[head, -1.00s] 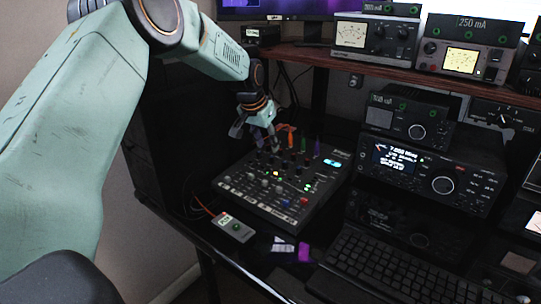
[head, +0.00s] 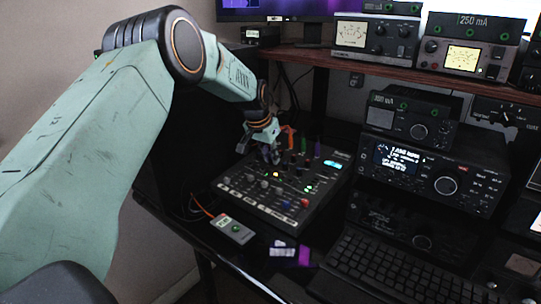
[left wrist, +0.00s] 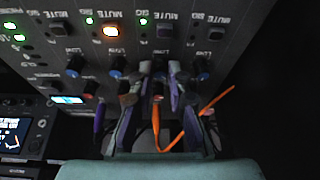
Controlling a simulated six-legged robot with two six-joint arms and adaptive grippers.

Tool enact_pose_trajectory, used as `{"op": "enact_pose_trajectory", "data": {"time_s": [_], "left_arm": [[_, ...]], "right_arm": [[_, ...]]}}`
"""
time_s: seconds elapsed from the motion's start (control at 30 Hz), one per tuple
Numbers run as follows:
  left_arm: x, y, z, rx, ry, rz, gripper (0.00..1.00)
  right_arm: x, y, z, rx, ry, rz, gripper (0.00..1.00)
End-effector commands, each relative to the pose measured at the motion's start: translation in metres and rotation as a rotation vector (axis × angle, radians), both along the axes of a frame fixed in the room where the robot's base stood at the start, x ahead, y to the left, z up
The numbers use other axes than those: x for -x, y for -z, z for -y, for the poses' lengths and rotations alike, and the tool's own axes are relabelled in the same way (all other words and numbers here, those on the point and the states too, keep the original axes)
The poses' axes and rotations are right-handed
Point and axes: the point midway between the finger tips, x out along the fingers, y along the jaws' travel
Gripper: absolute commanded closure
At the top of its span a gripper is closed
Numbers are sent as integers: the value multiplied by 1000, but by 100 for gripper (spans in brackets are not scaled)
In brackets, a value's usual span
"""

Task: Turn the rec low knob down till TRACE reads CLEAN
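The mixer (head: 318,190) stands on the desk, with rows of knobs and lit buttons. My left gripper (head: 270,152) reaches down at its back rows. The radio's screen (head: 397,157) and the mixer's small cyan display (head: 333,164) are lit; no TRACE reading is legible. My right gripper is out of view.
Orange and purple cables (head: 290,135) rise behind the mixer; an orange cable (left wrist: 190,130) crosses by my fingers. A small box with a green light (head: 235,229) lies in front. A keyboard (head: 390,265) and radio (head: 445,170) stand to the right.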

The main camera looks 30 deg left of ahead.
Motion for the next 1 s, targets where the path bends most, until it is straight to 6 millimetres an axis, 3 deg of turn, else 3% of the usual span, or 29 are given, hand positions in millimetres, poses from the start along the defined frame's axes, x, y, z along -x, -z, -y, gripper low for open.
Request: {"op": "enact_pose_trajectory", "data": {"time_s": [0.17,0.97,1.0], "left_arm": [[0,0,0,0,0,0,100],[0,0,0,-8,79,0,100],[0,0,0,-8,79,0,83]], "right_arm": [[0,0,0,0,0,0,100],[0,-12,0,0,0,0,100],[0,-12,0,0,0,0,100]]}}
